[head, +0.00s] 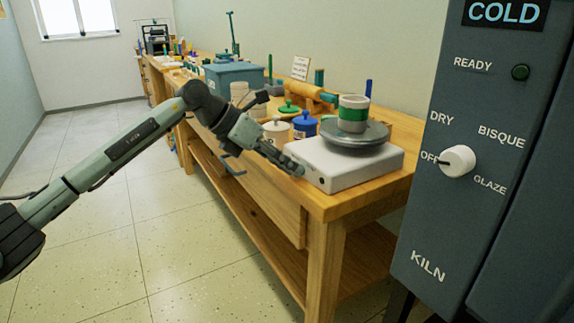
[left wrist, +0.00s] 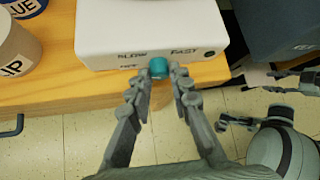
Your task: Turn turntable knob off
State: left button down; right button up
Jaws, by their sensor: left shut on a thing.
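The turntable has a white box base (head: 335,172) with a grey round disc (head: 372,139) on top. It stands on the near end of the wooden bench. Its teal knob (left wrist: 158,67) is on the front face, below the words SLOW and FAST. Fainter lettering, probably OFF, is left of it. My left gripper (left wrist: 160,76) is shut on the knob, a finger on each side. In the head view the left gripper (head: 297,169) reaches the box's front and hides the knob. The knob's pointing direction cannot be seen. Finger-like parts of mine, perhaps the right gripper, show at the wrist view's right.
A white cup with a green band (head: 353,114) stands on the disc. Lidded jars (head: 305,126) and a blue-grey box (head: 232,80) stand farther back on the bench (head: 318,205). A dark kiln (head: 440,218) with a white dial is close at right. The floor at left is clear.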

pick_arm(q)
jog(key=c, duration=1.6)
grip_release()
jog(key=shift+c, duration=0.2)
jog(key=shift+r, duration=0.1)
jog(key=v, duration=1.2)
